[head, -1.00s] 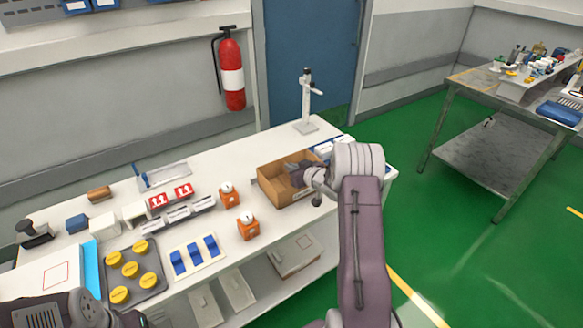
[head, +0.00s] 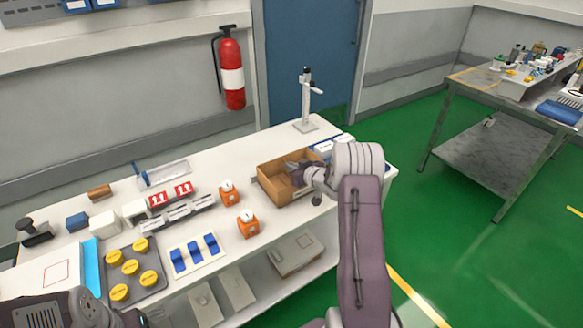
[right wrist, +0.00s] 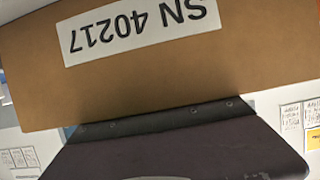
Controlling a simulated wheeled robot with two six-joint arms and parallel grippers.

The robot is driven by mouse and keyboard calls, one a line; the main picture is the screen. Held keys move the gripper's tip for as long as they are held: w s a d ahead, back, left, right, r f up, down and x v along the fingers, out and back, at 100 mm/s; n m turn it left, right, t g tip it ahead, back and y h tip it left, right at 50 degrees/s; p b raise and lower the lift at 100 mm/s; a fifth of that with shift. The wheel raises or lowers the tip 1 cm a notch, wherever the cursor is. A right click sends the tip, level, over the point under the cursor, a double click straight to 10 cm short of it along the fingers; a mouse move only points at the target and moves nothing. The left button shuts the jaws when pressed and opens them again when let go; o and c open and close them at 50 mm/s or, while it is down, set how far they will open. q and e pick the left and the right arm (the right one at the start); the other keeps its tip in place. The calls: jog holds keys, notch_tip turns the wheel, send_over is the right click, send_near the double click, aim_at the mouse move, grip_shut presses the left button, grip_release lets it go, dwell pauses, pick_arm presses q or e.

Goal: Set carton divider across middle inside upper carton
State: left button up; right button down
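The open brown carton (head: 270,190) stands on the white bench top, towards its right end. My right gripper (head: 297,172) reaches in over the carton's right side, with its tip inside or just above the opening. In the right wrist view a brown cardboard panel (right wrist: 240,70) with an upside-down label "SN 40217" fills the upper part, close beyond my dark gripper body. I cannot tell whether that panel is the carton's wall or a divider. The fingertips are hidden, and no separate divider can be made out. My left arm shows at lower left; its gripper is out of frame.
A white stand (head: 306,105) rises behind the carton. Two orange-based items (head: 248,225) sit to its left, then a blue-clip plate (head: 196,255) and a tray of yellow caps (head: 160,282). Flat boxes (head: 295,254) lie on the lower shelf. A fire extinguisher (head: 232,75) hangs behind.

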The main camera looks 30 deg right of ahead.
jog(key=c, duration=1.6)
grip_release()
jog(key=shift+s+a+f, duration=0.1)
jog(key=shift+s+f, duration=0.05)
jog(key=shift+f, duration=0.25)
jog(key=v, duration=0.9)
jog(key=shift+r, duration=0.4)
